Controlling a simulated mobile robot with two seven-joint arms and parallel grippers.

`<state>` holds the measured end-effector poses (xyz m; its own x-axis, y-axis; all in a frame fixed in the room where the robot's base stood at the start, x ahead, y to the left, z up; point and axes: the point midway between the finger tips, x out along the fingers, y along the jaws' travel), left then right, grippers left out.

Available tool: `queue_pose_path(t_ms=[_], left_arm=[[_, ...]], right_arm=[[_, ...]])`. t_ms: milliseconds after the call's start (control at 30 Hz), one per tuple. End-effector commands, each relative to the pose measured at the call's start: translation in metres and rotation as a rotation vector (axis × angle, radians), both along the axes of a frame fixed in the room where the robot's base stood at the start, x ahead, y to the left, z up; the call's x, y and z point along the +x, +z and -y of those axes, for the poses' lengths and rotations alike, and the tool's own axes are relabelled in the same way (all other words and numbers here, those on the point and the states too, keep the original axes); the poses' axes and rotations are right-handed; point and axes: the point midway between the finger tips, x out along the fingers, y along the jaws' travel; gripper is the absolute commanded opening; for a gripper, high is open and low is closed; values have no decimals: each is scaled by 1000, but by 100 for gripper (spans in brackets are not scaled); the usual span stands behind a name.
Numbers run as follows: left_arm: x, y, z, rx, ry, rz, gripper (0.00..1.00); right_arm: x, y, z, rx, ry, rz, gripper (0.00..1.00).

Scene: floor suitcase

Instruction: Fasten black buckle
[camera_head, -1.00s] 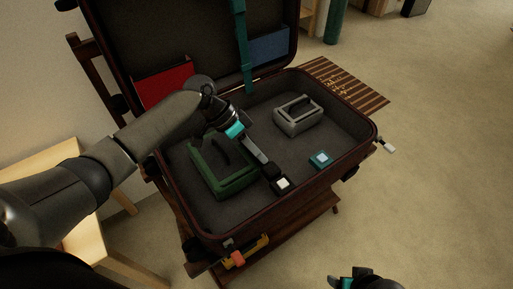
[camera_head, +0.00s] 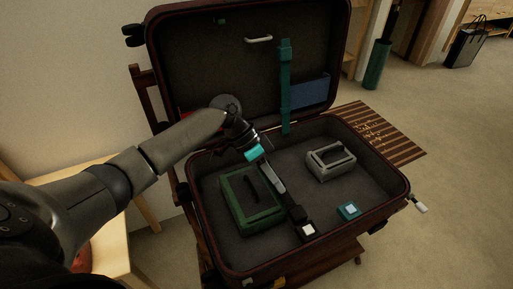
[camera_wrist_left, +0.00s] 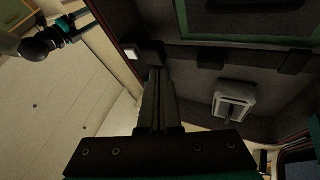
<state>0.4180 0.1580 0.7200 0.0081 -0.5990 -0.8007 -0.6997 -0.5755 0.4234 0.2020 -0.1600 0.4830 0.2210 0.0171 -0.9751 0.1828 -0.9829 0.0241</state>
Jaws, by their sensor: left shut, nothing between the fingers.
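The black buckle (camera_head: 302,222), with a white square on it, lies in the near part of the open suitcase (camera_head: 228,253). My left gripper (camera_head: 287,199) reaches down into the suitcase from the left; its fingers are shut and empty. Its tips are close to the buckle's far end; I cannot tell whether they touch. In the left wrist view, the shut fingers (camera_wrist_left: 155,82) point toward a white square (camera_wrist_left: 131,54), which appears to be the buckle's. My right gripper (camera_wrist_left: 72,27) seems to show at that view's upper left, its jaws unclear.
A green case (camera_head: 247,200) lies left of my fingers and a grey box-like item (camera_head: 330,162) lies right. A teal buckle piece (camera_head: 348,211) lies near the right. A teal strap (camera_head: 285,85) hangs down the raised lid (camera_head: 210,70). The slatted rack (camera_head: 388,135) stands beyond.

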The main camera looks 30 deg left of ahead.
Motion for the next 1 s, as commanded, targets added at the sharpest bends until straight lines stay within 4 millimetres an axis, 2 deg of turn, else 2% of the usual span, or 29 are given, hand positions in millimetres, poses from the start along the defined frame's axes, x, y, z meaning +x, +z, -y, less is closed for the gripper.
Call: queue_pose_path(t_ms=[100, 600, 1000], left_arm=[[1, 16, -12, 2, 4, 5, 0], [3, 62, -50, 8, 11, 12, 0], [3, 71, -58, 9, 12, 12, 0]], right_arm=[[-7, -10, 3, -5, 1, -14, 78], [-26, -47, 21, -25, 6, -13, 78], [-32, -55, 26, -29, 6, -12, 78]])
